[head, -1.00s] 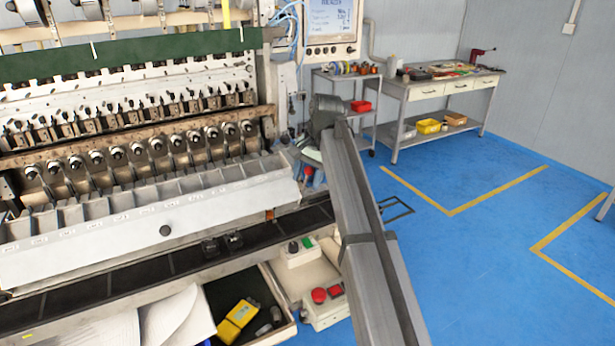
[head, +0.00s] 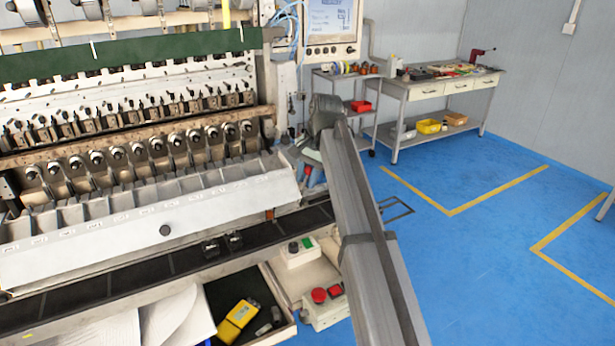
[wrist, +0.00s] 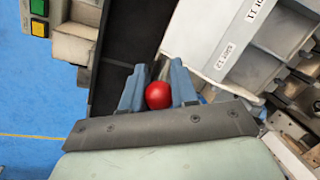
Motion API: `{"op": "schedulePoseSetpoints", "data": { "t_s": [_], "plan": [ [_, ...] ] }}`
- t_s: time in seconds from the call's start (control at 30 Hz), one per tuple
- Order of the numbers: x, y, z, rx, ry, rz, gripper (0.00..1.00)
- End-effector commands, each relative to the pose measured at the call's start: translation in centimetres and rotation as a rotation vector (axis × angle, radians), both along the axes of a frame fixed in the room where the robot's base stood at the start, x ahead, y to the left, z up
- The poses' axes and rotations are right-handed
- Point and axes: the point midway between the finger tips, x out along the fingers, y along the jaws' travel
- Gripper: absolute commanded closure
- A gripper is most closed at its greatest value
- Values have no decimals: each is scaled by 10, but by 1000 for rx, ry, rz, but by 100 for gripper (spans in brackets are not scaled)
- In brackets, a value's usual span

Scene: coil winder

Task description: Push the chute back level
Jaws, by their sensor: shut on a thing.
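The chute (head: 110,236) is a long pale trough with dividers and a labelled front face, running along the front of the winder below the row of spindles. Its face slopes in the head view. Its labelled end also shows at upper right in the wrist view (wrist: 216,62). My gripper (wrist: 157,82) is at the chute's right end, its blue fingers shut on a red ball knob (wrist: 158,95). What the knob is fixed to is mostly hidden. In the head view my arm partly covers this spot, and only bits of blue and red show.
A dark belt (head: 180,262) runs under the chute. Below it are a green-button box (head: 299,252), a red-button box (head: 325,300) and an open drawer (head: 245,318) holding a yellow device.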

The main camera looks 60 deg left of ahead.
Motion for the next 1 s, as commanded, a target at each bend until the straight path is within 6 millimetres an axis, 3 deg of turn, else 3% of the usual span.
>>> {"op": "schedulePoseSetpoints", "data": {
  "t_s": [0.57,1.0],
  "plan": [
    [0,9,3,4,0,1,100],
    [0,38,5,4,-1,1,100]
  ]
}}
